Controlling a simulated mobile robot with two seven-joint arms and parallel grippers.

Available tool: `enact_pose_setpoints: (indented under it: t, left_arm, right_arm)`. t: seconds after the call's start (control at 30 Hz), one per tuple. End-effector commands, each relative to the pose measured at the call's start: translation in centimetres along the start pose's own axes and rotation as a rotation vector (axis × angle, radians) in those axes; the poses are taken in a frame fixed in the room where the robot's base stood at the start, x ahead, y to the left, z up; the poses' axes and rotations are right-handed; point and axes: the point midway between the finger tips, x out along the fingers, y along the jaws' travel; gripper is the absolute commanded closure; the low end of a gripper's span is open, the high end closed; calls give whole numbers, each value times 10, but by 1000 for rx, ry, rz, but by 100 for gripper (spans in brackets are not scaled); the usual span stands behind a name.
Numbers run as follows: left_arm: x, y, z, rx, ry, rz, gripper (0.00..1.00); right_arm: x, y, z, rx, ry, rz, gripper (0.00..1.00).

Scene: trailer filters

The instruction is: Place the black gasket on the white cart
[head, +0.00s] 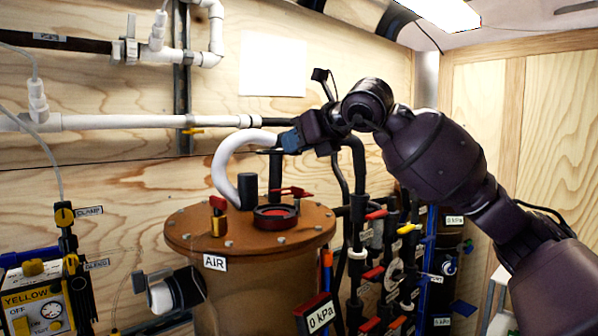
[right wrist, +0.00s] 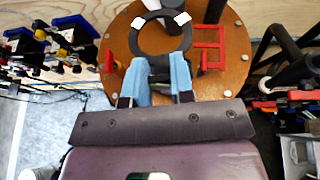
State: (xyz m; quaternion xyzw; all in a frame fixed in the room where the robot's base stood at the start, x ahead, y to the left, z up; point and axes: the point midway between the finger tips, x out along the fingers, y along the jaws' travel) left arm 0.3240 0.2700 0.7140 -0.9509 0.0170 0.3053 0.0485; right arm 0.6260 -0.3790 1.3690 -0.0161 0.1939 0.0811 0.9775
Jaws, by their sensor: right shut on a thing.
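My right gripper (head: 289,141) is raised over the brown round tank, its blue fingertips pointing left. In the right wrist view its two blue fingers (right wrist: 163,78) are shut on the near edge of the black gasket (right wrist: 137,42), a black ring with two white patches. The ring shows in front of the tank lid in that view. In the head view I cannot make out the gasket at the fingertips. A white frame (head: 490,300) shows in part at the lower right, partly behind my right arm; I cannot tell whether it is the white cart. My left gripper is not in view.
The tank lid (head: 190,232) carries a black-and-red port (head: 275,216) and red valve parts. A white curved hose (head: 222,160) rises close to the gripper. Black pipes with red and white handles (head: 375,273) stand right of the tank. A yellow box (head: 38,305) is at lower left.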

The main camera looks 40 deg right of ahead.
Motion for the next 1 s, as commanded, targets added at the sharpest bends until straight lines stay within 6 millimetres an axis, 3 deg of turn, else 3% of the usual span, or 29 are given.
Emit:
enact_pose_setpoints:
  t: [0.1, 0.4, 0.67, 1.0]
  left_arm:
    - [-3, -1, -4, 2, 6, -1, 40]
    - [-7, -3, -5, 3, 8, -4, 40]
    - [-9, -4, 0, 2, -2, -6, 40]
    - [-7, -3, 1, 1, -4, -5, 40]
  right_arm:
    - [-12, 0, 25, 0, -6, 1, 100]
    - [-25, 0, 59, 0, -2, 0, 100]
    - [-28, 0, 67, 0, 1, 1, 100]
    - [-21, 1, 63, -3, 4, 6, 100]
